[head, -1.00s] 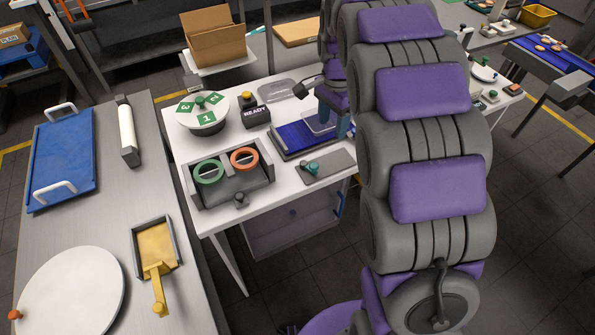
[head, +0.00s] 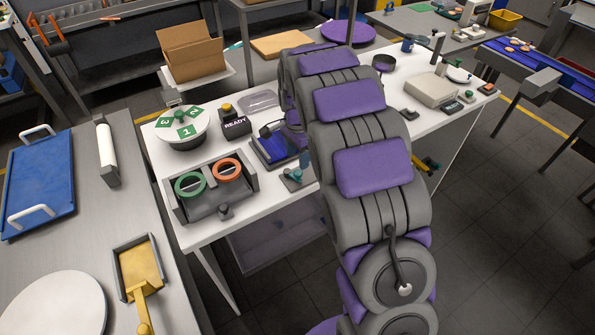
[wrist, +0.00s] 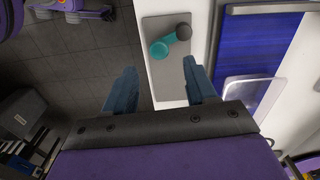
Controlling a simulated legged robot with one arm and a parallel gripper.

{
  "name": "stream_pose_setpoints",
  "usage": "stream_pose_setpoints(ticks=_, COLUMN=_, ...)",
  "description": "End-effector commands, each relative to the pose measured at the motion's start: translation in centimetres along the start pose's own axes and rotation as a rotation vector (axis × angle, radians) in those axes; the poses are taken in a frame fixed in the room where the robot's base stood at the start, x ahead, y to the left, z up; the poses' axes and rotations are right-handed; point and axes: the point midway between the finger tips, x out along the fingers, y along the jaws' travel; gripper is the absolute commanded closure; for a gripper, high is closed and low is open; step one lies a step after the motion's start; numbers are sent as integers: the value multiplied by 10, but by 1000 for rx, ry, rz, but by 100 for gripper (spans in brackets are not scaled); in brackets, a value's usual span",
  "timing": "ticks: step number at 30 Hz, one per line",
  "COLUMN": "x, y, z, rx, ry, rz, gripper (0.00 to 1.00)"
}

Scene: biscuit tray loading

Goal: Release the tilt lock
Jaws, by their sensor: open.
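A teal lever with a dark round knob, which looks like the tilt lock (wrist: 170,44), sits on a grey plate (wrist: 165,75) at the top middle of the wrist view. In the head view the lever (head: 296,173) shows just left of my arm, partly crowded by it. My gripper (wrist: 160,80) is open and empty. Its two blue fingers point toward the plate, with the lever a little beyond the fingertips and toward the right finger. No contact shows. In the head view my arm hides most of the gripper.
A blue panel (wrist: 255,40) with a clear plate (wrist: 256,92) lies right of the lever. A grey holder (head: 199,208) with green and orange rings stands left on the white table. A READY box (head: 236,126) and numbered turntable (head: 181,130) are behind it.

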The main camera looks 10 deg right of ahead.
Motion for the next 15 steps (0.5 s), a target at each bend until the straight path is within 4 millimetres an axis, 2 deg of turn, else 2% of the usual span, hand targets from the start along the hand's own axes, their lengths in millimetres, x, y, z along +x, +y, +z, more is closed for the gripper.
stream_pose_setpoints(ticks=1, x=13, y=2, z=1, rx=0, ry=-3, rz=6, gripper=44)
stream_pose_setpoints(ticks=6, x=41, y=1, z=0, rx=0, ry=-1, rz=2, gripper=44)
stream_pose_setpoints(ticks=15, x=63, y=0, z=0, rx=0, ry=1, rz=-2, gripper=44)
